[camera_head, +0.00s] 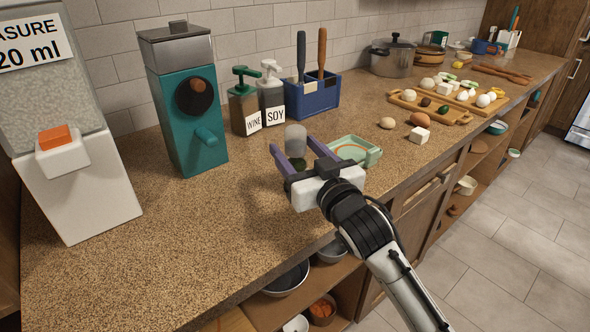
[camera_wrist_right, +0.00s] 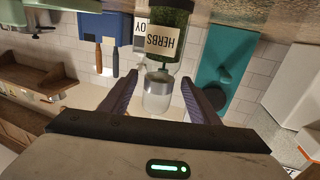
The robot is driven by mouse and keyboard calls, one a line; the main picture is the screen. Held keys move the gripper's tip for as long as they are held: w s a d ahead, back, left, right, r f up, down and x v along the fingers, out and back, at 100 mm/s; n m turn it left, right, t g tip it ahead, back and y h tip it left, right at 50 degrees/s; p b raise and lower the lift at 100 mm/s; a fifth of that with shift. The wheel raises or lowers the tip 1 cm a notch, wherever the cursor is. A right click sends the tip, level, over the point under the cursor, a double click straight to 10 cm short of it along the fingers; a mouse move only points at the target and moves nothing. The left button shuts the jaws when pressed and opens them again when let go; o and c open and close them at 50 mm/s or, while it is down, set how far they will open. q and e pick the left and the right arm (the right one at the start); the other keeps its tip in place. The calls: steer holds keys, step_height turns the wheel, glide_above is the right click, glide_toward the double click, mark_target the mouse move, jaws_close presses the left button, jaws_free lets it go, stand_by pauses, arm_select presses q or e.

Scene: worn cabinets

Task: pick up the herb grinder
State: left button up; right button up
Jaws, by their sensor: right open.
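The herb grinder (camera_head: 296,138) stands on the counter in the head view, with a grey top and a dark green lower part. In the wrist view, which is upside down, its green jar (camera_wrist_right: 172,18) carries a HERBS label, and its grey cap (camera_wrist_right: 157,92) shows between my fingers. My right gripper (camera_head: 294,148) is open, its two purple fingers either side of the grinder; it also shows in the wrist view (camera_wrist_right: 160,80). I see no finger closed on the grinder. The gripper body hides part of its base in the head view. My left gripper is not in view.
A teal tray (camera_head: 368,157) lies just right of the gripper. Wine (camera_head: 243,105) and soy (camera_head: 271,95) bottles and a blue utensil holder (camera_head: 318,96) stand behind. A teal dispenser (camera_head: 190,125) stands to the left. The counter in front left is clear.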

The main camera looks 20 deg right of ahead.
steer(key=w, duration=0.2)
steer(key=w+r, duration=0.1)
steer(key=w, duration=0.2)
steer(key=shift+a+p, duration=0.15)
steer(key=shift+p, duration=0.2)
jaws_close()
